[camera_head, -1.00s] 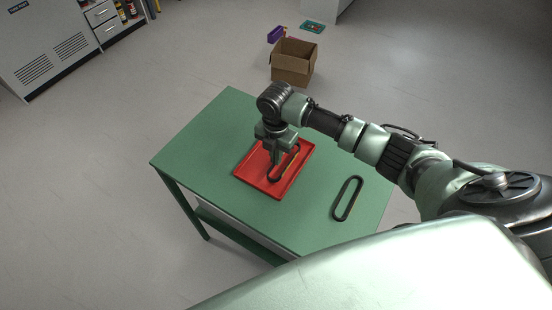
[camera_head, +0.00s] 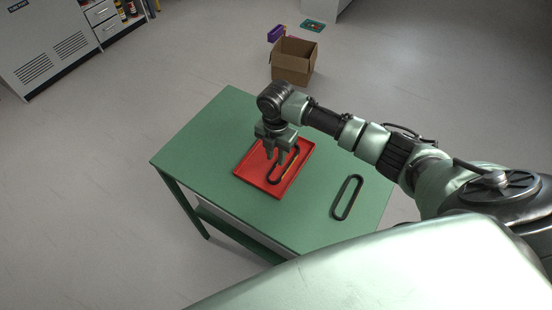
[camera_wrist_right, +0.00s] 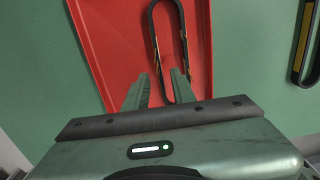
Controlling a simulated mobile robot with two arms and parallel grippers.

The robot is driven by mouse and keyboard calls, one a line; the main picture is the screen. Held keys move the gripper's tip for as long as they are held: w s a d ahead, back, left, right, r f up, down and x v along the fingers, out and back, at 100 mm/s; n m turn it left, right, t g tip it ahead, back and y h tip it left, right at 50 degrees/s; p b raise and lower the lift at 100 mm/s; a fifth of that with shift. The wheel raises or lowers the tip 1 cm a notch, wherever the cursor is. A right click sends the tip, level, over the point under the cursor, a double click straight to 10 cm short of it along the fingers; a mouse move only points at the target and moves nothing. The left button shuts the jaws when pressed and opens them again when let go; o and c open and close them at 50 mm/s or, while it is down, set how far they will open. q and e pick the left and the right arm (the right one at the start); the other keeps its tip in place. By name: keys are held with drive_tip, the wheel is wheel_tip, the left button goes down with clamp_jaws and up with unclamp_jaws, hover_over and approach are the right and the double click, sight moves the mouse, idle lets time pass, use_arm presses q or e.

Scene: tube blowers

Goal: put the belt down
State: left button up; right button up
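A dark, long loop-shaped belt (camera_head: 273,179) lies in the red tray (camera_head: 250,178) on the green table. My right gripper (camera_head: 281,157) is just over this belt, fingers pointing down. In the wrist view its two fingers (camera_wrist_right: 159,88) stand apart, with one long side of the belt showing between them. I cannot tell whether a finger touches the belt. A second dark belt (camera_head: 335,207) lies on the bare table right of the tray. My left gripper is not in view.
The green table (camera_head: 210,130) has free room left of and behind the tray. An open cardboard box (camera_head: 292,70) stands on the floor behind it, near a purple bin (camera_head: 276,34). A grey cabinet (camera_head: 50,45) is at the back left.

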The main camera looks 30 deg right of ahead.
sight(276, 163)
wheel_tip(276, 163, up, 10)
drive_tip(key=b, duration=0.1)
idle(0.4)
